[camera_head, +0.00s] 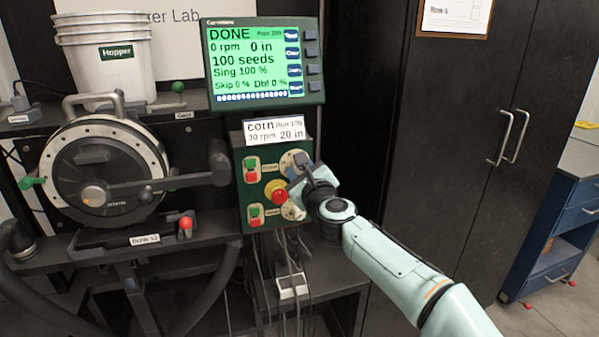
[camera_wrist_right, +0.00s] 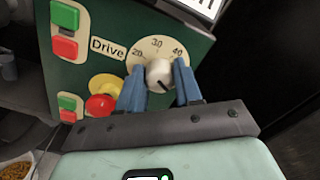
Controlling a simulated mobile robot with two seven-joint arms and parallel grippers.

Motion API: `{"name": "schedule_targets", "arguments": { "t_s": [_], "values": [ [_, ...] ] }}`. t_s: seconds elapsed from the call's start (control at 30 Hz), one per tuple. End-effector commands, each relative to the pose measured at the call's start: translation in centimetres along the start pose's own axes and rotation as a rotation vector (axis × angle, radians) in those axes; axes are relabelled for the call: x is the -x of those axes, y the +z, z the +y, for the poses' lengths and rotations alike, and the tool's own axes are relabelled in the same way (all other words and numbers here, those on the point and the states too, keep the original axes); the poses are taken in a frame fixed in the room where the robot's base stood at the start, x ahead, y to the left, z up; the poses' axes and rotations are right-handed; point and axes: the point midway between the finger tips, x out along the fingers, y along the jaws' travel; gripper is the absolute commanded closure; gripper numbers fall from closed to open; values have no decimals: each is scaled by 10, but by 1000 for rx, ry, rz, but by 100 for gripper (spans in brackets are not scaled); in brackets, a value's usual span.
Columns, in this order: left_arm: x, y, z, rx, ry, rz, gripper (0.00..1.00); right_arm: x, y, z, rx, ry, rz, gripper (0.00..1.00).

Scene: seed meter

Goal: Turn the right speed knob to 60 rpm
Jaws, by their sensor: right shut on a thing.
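The green control box (camera_head: 240,190) carries a round upper dial (camera_head: 294,158) at its right side. In the right wrist view this dial shows 20, 30 and 40, beside a "Drive" label (camera_wrist_right: 107,49). A pale round knob (camera_wrist_right: 159,74) with a dark pointer line sits at the dial's centre; the line slants toward the lower right. My right gripper (camera_head: 296,181) is at the knob, its blue fingers on either side, shut on it. The fingers hide part of the dial. The screen (camera_head: 262,65) reads DONE, 0 rpm, 100 seeds. My left gripper is not in view.
A red mushroom button on a yellow base (camera_head: 276,191) is close left of my right gripper. Green and red buttons (camera_head: 251,170) are further left. A second dial (camera_head: 292,210) is below. A card (camera_head: 277,130) reading corn, 30 rpm, 20 in is above. A dark cabinet (camera_head: 440,120) stands right.

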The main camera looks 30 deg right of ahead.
Motion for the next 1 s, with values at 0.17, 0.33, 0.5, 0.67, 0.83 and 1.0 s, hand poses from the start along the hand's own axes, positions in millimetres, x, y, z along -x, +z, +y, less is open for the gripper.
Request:
{"name": "schedule_targets", "arguments": {
  "t_s": [0.17,0.33,0.5,0.67,0.83,1.0],
  "values": [
    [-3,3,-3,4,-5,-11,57,0,0,0,-60,1,-1,96],
    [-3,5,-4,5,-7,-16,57,0,0,0,-87,1,0,96],
    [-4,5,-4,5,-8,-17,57,0,0,0,-93,1,0,96],
    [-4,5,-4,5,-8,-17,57,0,0,0,-93,1,0,96],
    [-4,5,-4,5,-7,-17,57,0,0,0,-92,0,0,40],
    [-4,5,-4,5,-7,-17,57,0,0,0,-91,0,0,40]
  ]
}}
